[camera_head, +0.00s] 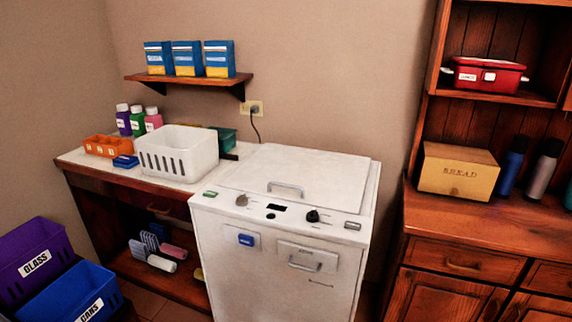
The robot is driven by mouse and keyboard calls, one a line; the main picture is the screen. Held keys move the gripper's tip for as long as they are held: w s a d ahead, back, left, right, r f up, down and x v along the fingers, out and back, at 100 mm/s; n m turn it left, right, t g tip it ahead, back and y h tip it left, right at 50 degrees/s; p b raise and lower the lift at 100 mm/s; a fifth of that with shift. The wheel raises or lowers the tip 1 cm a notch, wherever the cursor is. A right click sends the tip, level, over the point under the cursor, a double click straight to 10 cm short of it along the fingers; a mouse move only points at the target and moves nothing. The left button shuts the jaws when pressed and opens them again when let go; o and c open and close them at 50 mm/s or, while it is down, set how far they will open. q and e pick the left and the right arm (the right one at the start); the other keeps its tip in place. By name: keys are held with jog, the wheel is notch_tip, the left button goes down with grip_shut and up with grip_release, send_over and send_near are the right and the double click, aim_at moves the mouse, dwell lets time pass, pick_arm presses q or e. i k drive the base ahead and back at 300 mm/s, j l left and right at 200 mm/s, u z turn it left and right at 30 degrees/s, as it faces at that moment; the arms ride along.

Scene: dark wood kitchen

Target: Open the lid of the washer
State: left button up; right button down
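The white washer (280,250) stands in the middle of the view, against the wall. Its lid (300,166) lies flat and shut on top. A grey bar handle (286,187) sits at the lid's front edge. A control strip with knobs (312,216), a small dark display and buttons runs along the front of the top. The front face has a drawer (306,259) with its own handle and a blue label. Neither of my grippers shows in the head view.
A wooden counter left of the washer holds a white basket (178,153), an orange tray (107,146) and bottles (138,120). A shelf (188,80) with blue boxes hangs above. A wooden cabinet (480,245) with a bread box (457,171) stands right. Purple (30,258) and blue bins stand lower left.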

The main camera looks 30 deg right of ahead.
aim_at(337, 181)
jog(key=l+z, duration=0.1)
jog(key=z, duration=0.9)
jog(key=i+l+z, duration=0.1)
jog(key=z, duration=0.35)
